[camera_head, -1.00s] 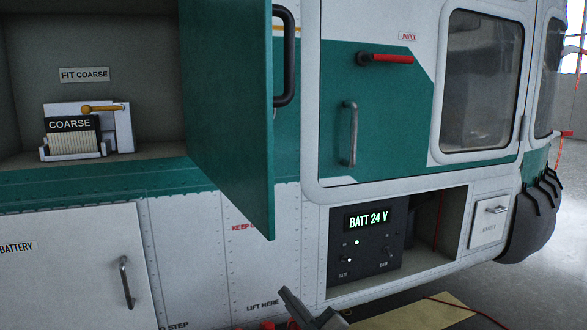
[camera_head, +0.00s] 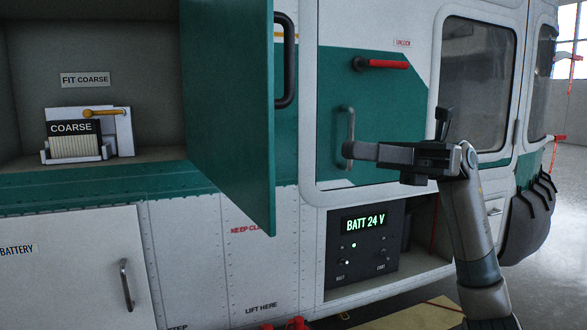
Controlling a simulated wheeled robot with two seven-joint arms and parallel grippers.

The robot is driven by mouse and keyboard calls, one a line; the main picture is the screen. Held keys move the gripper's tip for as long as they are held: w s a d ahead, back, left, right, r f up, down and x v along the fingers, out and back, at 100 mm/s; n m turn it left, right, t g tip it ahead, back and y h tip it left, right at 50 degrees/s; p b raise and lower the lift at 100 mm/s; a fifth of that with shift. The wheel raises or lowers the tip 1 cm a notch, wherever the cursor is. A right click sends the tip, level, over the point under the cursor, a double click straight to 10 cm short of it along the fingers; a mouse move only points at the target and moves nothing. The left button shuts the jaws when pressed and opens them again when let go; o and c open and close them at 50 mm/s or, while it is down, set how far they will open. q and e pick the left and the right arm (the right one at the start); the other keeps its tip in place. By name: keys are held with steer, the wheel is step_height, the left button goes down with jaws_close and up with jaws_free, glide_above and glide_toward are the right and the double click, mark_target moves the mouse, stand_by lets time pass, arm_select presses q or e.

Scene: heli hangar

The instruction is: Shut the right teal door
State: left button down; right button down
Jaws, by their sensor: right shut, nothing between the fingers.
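The right teal door (camera_head: 228,110) stands open at the right side of the filter compartment (camera_head: 135,60), sticking out from the helicopter's side. Its inner face shows, and a black handle (camera_head: 287,60) shows just past its free edge. My right gripper (camera_head: 349,150) is to the right of the door, apart from it. It is shut and empty, pointing left, with its fingertips overlapping the lower end of the grey cabin door handle (camera_head: 347,128) in the picture. I cannot tell whether they touch. My left gripper is not in view.
A coarse filter unit (camera_head: 75,138) sits in the open compartment. A red lever (camera_head: 384,64) sticks out above the grey handle. A battery panel (camera_head: 358,245) reading 24 V is in a lower bay. The space between my gripper and the teal door looks clear.

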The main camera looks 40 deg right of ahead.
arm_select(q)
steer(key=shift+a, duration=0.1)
arm_select(e)
steer(key=s+h, duration=0.1)
steer(key=s+d+n+h, duration=0.1)
steer(key=shift+s+d+f, duration=0.1)
steer(key=shift+s+f, duration=0.05)
steer(key=shift+s, duration=0.15)
